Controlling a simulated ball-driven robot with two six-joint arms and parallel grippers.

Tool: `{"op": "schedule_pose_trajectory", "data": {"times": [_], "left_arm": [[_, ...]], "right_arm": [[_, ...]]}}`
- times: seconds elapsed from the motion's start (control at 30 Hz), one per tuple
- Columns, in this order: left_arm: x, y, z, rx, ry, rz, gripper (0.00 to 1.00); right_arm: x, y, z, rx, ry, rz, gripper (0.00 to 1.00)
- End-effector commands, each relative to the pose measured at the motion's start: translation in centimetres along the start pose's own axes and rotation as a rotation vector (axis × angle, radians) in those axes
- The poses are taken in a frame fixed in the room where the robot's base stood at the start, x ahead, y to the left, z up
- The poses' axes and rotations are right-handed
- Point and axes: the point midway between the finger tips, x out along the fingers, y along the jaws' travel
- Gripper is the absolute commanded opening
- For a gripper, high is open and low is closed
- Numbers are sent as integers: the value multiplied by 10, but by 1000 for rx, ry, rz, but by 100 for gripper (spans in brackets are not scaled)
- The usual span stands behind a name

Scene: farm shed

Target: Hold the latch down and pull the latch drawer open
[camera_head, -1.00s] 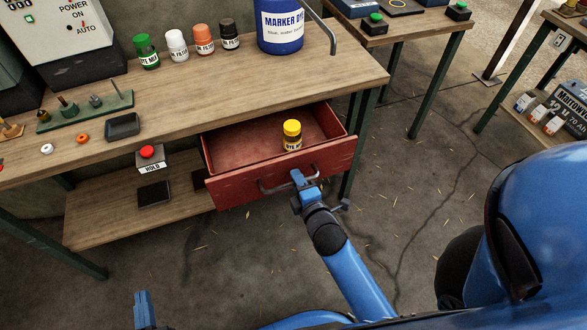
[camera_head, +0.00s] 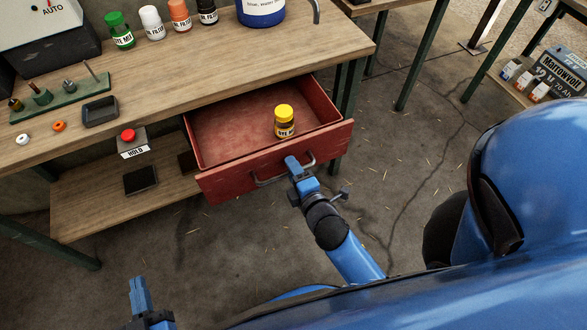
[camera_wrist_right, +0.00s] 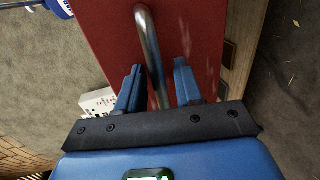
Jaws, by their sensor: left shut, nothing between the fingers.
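The red drawer (camera_head: 276,171) is pulled out from under the wooden bench. A jar with a yellow cap (camera_head: 284,121) stands inside it. My right gripper (camera_head: 293,166) is at the drawer's metal handle (camera_head: 262,183). In the right wrist view its fingers (camera_wrist_right: 158,88) are apart, with the handle bar (camera_wrist_right: 149,45) between them and gaps beside it. The latch, a small block marked HOLD with a red button (camera_head: 128,135), is left of the drawer. My left gripper (camera_head: 138,290) is shut and empty at the lower left, well away from the latch.
Labelled jars (camera_head: 151,23), a peg rack (camera_head: 66,92) and a dark tray (camera_head: 100,111) stand on the bench top (camera_head: 210,75). A lower shelf (camera_head: 95,208) is beneath it. The floor in front of the drawer is clear.

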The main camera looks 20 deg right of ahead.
Motion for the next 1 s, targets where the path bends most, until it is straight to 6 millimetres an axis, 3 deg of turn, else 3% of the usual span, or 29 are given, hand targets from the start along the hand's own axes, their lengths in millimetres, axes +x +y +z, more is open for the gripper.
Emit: {"op": "schedule_pose_trajectory", "data": {"times": [0.37,1.0], "left_arm": [[0,0,3,0,0,0,0],[1,0,43,0,0,0,0]], "right_arm": [[-7,-2,0,0,1,-1,36],[-93,-4,-2,-4,6,-3,36]]}}
